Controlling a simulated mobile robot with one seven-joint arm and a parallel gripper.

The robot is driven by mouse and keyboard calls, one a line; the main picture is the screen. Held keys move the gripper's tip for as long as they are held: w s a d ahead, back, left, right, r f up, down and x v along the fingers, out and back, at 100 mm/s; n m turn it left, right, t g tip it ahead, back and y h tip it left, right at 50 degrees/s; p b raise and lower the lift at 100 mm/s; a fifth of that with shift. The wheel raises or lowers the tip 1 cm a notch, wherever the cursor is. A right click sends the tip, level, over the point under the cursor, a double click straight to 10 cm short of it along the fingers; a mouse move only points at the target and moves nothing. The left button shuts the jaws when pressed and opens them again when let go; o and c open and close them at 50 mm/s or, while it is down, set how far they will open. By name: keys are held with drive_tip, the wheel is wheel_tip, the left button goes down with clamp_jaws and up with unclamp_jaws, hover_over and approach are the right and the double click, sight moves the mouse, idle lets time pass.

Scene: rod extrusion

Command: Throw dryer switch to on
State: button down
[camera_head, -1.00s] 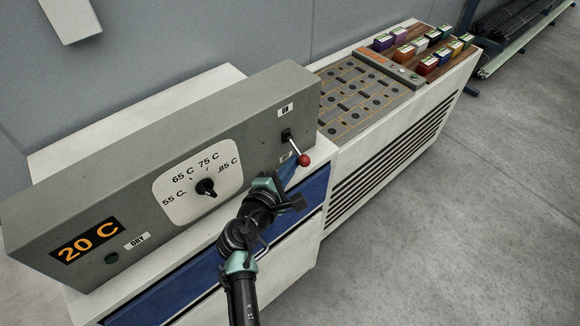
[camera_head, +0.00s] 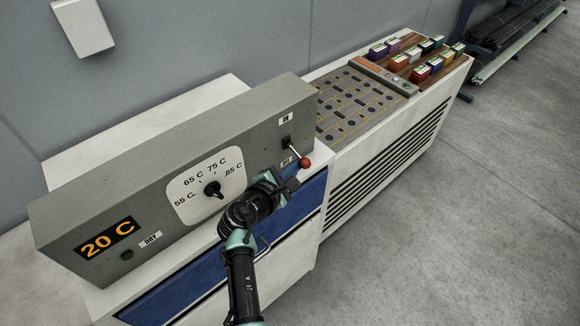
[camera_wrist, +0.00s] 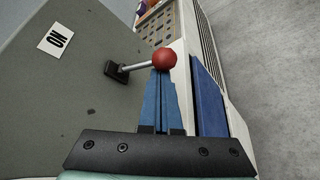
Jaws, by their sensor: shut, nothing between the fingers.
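The dryer switch is a metal lever with a red ball knob (camera_head: 304,163) on the right end of the grey dryer panel (camera_head: 85,202). The lever sticks out from a black base and slopes down to the right in the head view. A small label sits above the base and another beside the knob. In the wrist view the red knob (camera_wrist: 164,59) is just beyond my fingertips, and the "ON" label (camera_wrist: 55,40) is to the left. My gripper (camera_wrist: 161,75) is shut with blue fingers together and empty. Its tips are at or just under the knob; contact cannot be told.
The panel carries a temperature dial (camera_head: 212,189), a "20 C" display (camera_head: 108,238) and a DRY button (camera_head: 127,254). Blue drawer fronts (camera_head: 180,282) lie below. A counter with a patterned plate (camera_head: 358,105) and coloured boxes stands behind right. The floor at right is clear.

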drive_tip(key=shift+s+d+r+n+g+h+p, duration=0.1)
drive_tip(key=shift+r+n+g+h+p, duration=0.75)
drive_tip(key=shift+n+p, duration=0.45)
drive_tip(key=shift+d+r+n+g+h+p, duration=0.1)
drive_tip(key=shift+r+n+g+h+p, duration=0.45)
drive_tip(key=shift+r+n+g+p, duration=0.75)
drive_tip(key=shift+f, duration=0.25)
